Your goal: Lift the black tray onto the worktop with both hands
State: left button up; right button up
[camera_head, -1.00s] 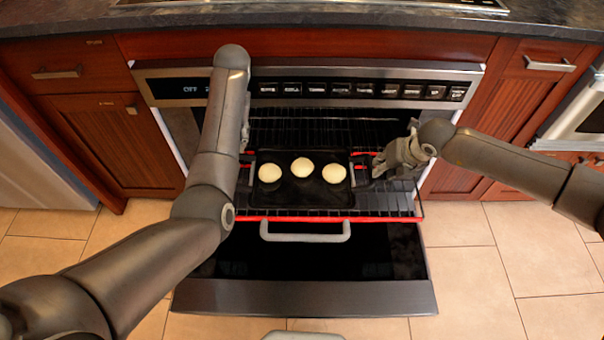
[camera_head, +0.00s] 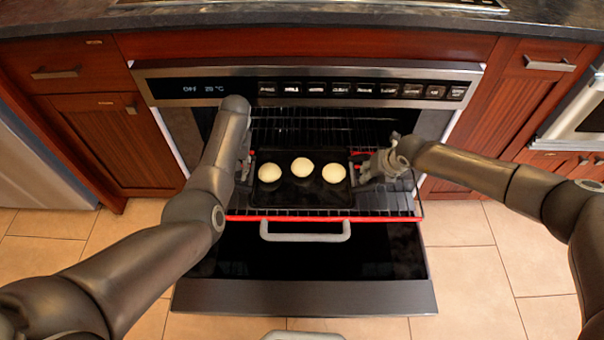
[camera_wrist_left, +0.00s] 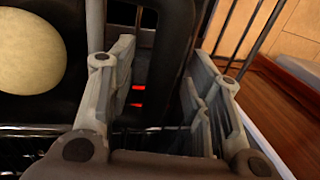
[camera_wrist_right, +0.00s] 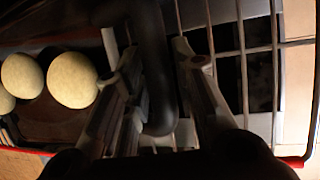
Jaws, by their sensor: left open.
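The black tray (camera_head: 321,200) lies on the pulled-out oven rack and carries three pale round buns (camera_head: 302,167). My left gripper (camera_head: 246,164) is at the tray's left end, mostly hidden by my arm in the head view. In the left wrist view its fingers (camera_wrist_left: 160,95) stand open, with the tray's dark handle (camera_wrist_left: 177,55) between them. My right gripper (camera_head: 363,172) is at the tray's right end. In the right wrist view its fingers (camera_wrist_right: 165,90) stand apart on either side of the other dark handle (camera_wrist_right: 154,65).
The wire rack (camera_head: 390,204) has a red front edge. Below it, the open drawer door (camera_head: 305,297) with a grey handle (camera_head: 305,234) juts out over the tiled floor. The dark stone worktop (camera_head: 60,17) runs above the oven control panel.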

pick_arm(q)
jog(key=c, duration=0.4)
pick_arm(e)
jog(key=c, duration=0.5)
pick_arm(q)
grip_shut()
pick_arm(e)
grip_shut()
pick_arm(q)
jog(key=shift+w+r, duration=0.1)
jog(key=shift+r, duration=0.1)
pick_arm(e)
jog(key=shift+r, duration=0.15)
